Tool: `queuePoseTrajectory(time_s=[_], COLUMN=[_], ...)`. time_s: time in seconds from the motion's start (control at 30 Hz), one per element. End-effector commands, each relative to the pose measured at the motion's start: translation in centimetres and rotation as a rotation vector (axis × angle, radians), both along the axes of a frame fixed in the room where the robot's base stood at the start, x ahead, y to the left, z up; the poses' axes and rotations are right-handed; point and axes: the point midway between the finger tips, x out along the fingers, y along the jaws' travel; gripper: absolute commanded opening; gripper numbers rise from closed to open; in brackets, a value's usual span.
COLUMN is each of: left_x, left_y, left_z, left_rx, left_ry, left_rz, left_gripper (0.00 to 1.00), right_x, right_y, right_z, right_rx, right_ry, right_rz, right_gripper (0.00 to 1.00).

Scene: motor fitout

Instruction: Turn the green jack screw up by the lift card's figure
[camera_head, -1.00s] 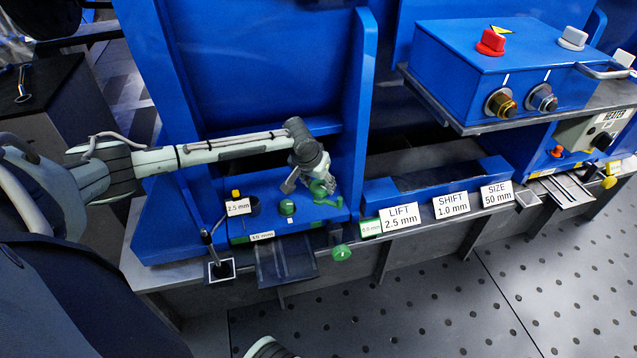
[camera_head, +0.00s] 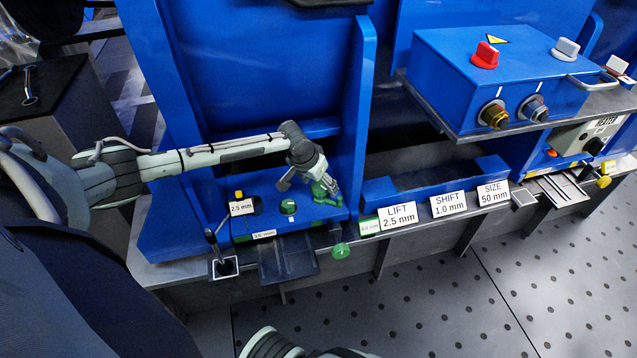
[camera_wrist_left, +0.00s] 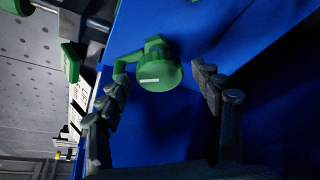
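The LIFT card (camera_head: 398,216) reads 2.5 mm and stands on the front ledge, right of the blue block. A green crank-like part (camera_head: 326,196), which I take for the jack screw, sits at the block's right end. My left gripper (camera_head: 328,186) is just above it and partly hides it. In the left wrist view the green round head (camera_wrist_left: 160,72), with a white line and a side arm, lies beyond and between the spread fingers of the left gripper (camera_wrist_left: 163,82). The fingers are open; contact with the side arm cannot be told. My right gripper is not in view.
SHIFT (camera_head: 448,203) and SIZE (camera_head: 493,193) cards stand right of LIFT. A black lever (camera_head: 216,250) is at left. Blue uprights flank the arm.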

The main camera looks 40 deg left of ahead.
Motion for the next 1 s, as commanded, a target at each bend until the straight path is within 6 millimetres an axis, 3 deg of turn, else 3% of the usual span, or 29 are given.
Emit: queuePoseTrajectory(time_s=[0.37, 0.8, 1.0], left_x=[-0.2, -3.6, -4.4], left_y=[0.1, 0.0, -0.1], left_z=[0.7, 8.5, 10.7], left_rx=[0.001, 0.003, 0.000], left_ry=[-0.002, -0.001, 0.000], left_rz=[0.001, -0.001, 0.000], left_gripper=[0.68, 0.68, 0.68], right_x=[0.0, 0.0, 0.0], right_y=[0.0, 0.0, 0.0], right_z=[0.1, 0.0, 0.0], right_rx=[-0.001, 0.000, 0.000], right_ry=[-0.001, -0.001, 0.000], right_rz=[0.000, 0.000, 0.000], right_gripper=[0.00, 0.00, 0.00])
